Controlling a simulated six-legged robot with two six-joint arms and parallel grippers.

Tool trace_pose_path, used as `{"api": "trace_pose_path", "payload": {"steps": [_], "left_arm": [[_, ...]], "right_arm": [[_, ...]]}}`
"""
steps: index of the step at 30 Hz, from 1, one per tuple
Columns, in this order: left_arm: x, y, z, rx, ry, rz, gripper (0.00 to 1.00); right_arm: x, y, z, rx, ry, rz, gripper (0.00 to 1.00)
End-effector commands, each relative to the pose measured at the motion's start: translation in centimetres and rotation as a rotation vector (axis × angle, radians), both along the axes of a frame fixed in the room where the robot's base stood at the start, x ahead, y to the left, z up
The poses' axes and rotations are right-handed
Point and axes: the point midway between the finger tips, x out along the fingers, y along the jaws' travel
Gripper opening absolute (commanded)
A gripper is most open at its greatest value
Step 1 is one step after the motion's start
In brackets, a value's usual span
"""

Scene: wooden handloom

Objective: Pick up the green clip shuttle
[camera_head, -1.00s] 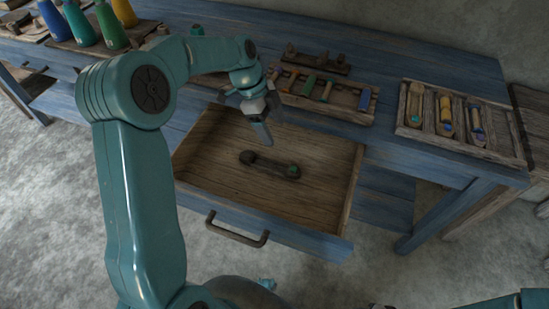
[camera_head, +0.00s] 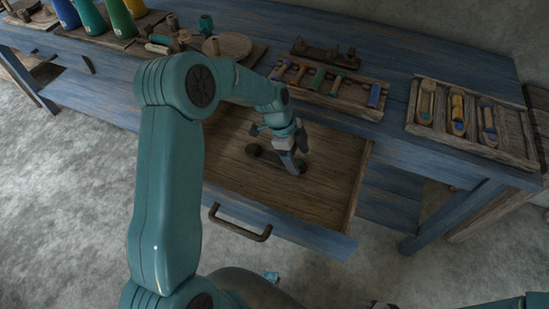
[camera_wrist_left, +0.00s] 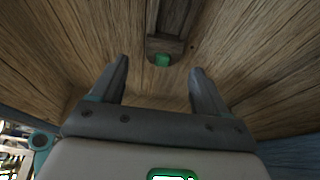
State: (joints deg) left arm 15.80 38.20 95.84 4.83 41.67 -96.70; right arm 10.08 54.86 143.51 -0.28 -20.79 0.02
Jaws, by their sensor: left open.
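The green clip shuttle (camera_head: 254,150) lies in the open wooden drawer (camera_head: 235,178). It is a dark bar, and its right part is hidden behind my left gripper in the head view. In the left wrist view its dark end with a green clip (camera_wrist_left: 162,59) shows ahead, between the two fingers. My left gripper (camera_head: 298,168) is low in the drawer over the shuttle's right end. Its fingers (camera_wrist_left: 159,66) are open and apart, with nothing held between them.
The drawer's walls and front with a dark handle (camera_head: 240,228) surround the spot. On the blue bench above stand a rack of coloured pieces (camera_head: 345,92) and a tray of shuttles (camera_head: 512,150) at right. Coloured cones (camera_head: 122,20) stand at back left.

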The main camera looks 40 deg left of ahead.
Motion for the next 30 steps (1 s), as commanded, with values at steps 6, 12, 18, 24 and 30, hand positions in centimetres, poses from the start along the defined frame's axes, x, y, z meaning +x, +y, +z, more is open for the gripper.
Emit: {"api": "trace_pose_path", "payload": {"steps": [6,12,18,24,30], "left_arm": [[0.3,-0.7,-1.9,0.000,-0.001,0.000,0.75],[0.3,-0.7,-1.9,0.000,-0.001,0.000,0.72],[0.3,-0.7,-1.9,0.000,-0.001,0.000,0.11],[0.3,-0.7,-1.9,0.000,-0.001,0.000,0.10],[0.4,-0.7,-1.0,0.001,-0.002,0.000,0.10]], "right_arm": [[0.0,0.0,-0.1,0.000,0.000,0.000,0.43],[0.0,0.0,-0.1,0.000,0.000,0.000,0.43],[0.0,0.0,-0.1,0.000,0.000,0.000,0.43],[0.0,0.0,-0.1,0.000,0.000,0.000,0.43],[0.0,0.0,0.0,0.000,0.000,0.000,0.43]]}}
